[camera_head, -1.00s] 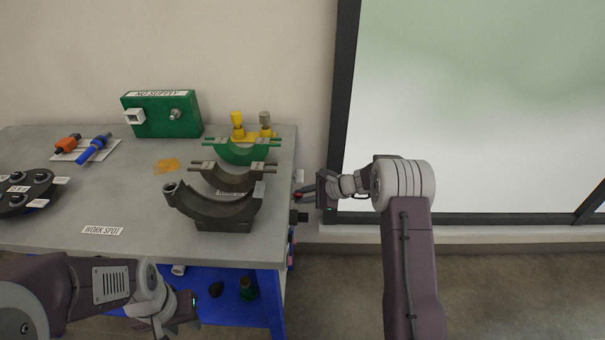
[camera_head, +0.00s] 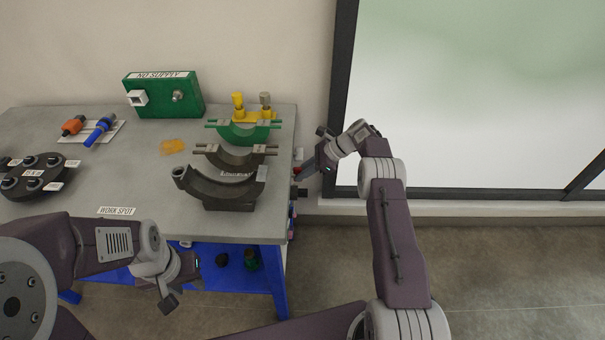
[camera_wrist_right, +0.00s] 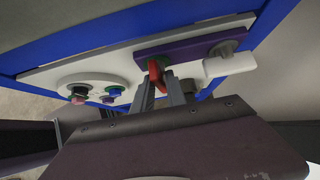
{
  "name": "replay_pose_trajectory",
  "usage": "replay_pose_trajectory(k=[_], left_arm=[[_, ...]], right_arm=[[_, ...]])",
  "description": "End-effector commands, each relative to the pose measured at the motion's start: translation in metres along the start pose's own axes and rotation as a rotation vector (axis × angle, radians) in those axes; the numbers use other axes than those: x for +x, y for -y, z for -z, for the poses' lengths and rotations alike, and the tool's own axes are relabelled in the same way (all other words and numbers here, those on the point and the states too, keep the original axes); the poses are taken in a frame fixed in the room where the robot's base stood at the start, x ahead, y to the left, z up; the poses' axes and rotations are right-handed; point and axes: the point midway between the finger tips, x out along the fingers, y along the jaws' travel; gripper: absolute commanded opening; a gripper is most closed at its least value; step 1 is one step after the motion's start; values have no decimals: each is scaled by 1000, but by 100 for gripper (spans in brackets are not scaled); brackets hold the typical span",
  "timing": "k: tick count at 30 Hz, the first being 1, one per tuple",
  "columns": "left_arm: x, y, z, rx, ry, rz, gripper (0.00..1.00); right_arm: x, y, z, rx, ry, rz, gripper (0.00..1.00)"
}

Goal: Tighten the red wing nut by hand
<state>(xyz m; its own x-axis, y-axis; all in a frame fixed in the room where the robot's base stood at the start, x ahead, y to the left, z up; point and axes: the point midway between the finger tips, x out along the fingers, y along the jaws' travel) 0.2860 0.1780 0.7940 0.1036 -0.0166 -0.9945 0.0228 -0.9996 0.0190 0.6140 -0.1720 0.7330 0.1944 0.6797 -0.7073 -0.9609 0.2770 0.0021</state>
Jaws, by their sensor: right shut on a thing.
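The red wing nut (camera_wrist_right: 157,76) is on a purple strip (camera_wrist_right: 195,46) of the white side panel in the right wrist view. My right gripper (camera_wrist_right: 167,92) is shut on it, with the fingers reaching up to the panel. In the head view, a small red part (camera_head: 298,170) shows at the cart's right side, and my right gripper (camera_head: 306,173) is there. The fingers hide part of the nut. My left gripper (camera_head: 168,302) hangs low in front of the cart, away from the nut; its jaws are too unclear to read.
On the same panel are a white lever (camera_wrist_right: 230,64) right of the nut and several coloured knobs (camera_wrist_right: 112,92) left. The cart top (camera_head: 120,185) holds dark curved clamps (camera_head: 222,190), a green box (camera_head: 165,96) and tools. The floor right of the cart is clear.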

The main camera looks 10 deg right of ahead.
Motion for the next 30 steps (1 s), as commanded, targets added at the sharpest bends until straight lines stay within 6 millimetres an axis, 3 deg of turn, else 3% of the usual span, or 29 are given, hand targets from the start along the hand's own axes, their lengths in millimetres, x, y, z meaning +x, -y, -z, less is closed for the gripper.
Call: replay_pose_trajectory(k=[18,19,20,30], left_arm=[[1,0,0,0,0,0,36],[1,0,0,0,0,0,36],[1,0,0,0,0,0,36],[0,0,0,0,0,0,36]], right_arm=[[2,-2,0,6,1,-12,0],[2,-2,0,6,1,-12,25],[2,-2,0,6,1,-12,33],[-3,0,0,5,1,-7,33]])
